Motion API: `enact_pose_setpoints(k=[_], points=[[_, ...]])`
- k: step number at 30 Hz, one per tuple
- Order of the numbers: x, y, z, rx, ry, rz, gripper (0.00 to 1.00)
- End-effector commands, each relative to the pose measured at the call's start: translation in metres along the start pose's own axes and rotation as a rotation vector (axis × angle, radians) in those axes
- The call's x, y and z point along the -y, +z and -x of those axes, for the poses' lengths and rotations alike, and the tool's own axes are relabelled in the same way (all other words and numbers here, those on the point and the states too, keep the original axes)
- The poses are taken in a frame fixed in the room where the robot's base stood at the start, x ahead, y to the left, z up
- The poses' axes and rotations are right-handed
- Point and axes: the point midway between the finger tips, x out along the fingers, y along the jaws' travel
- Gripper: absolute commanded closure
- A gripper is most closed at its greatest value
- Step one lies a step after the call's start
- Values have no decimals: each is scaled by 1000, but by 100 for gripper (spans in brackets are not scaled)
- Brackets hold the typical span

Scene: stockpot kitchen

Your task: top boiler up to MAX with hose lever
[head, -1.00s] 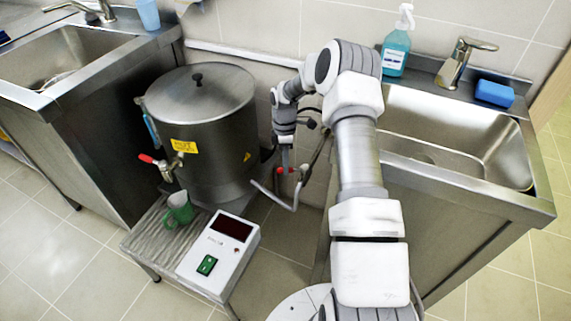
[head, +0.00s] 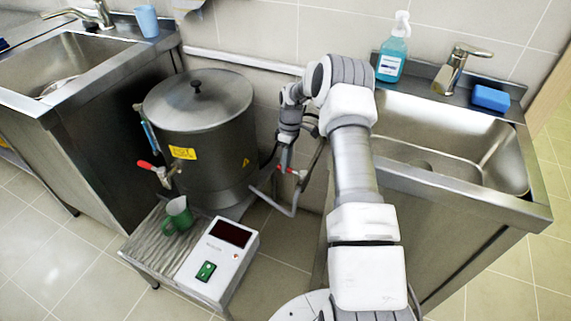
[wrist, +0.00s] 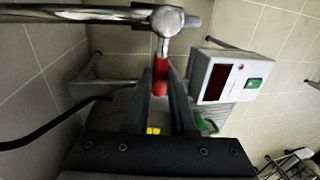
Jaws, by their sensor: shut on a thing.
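My gripper (head: 286,168) is right of the boiler, at the metal hose pipe (head: 292,212). In the wrist view my gripper (wrist: 161,88) is shut on the red hose lever (wrist: 161,72), below the pipe's valve joint. Whether water flows is not visible.
A red-handled tap (head: 150,166) sticks out of the boiler's front. Sinks flank both sides; a soap bottle (head: 391,62) and blue sponge (head: 490,98) are right.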

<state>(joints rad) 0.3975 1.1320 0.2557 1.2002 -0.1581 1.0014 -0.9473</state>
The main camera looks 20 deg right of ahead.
Motion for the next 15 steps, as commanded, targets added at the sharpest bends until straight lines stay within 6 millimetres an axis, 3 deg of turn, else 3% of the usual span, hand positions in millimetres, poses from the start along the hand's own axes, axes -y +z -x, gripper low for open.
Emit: enact_pose_setpoints(k=[12,13,15], points=[[-2,0,1,-5,3,-14,100],[-2,0,1,-6,3,-14,73],[-2,0,1,-5,3,-13,61]])
